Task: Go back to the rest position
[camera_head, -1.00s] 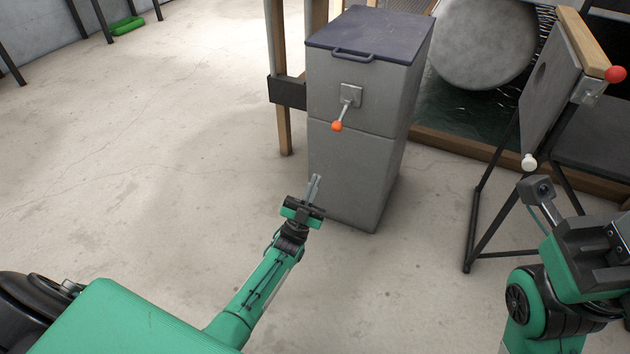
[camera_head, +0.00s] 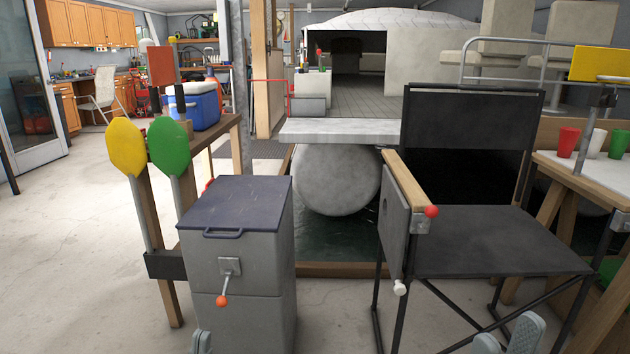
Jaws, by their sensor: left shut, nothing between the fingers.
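Only the tips of my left gripper (camera_head: 201,342) show at the bottom edge of the head view. They are shut and empty, in front of the lower left of the grey bin. The fingertips of my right gripper (camera_head: 507,338) show at the bottom right, below the black chair. They stand apart with nothing seen between them. Both arms are otherwise out of view below.
The grey bin (camera_head: 250,285) with a dark lid (camera_head: 237,203) and an orange-knobbed lever (camera_head: 222,299) stands close ahead. The black folding chair (camera_head: 500,243) is right of it. A wooden stand with paddles and a blue cooler (camera_head: 195,105) is behind left. Floor at left is clear.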

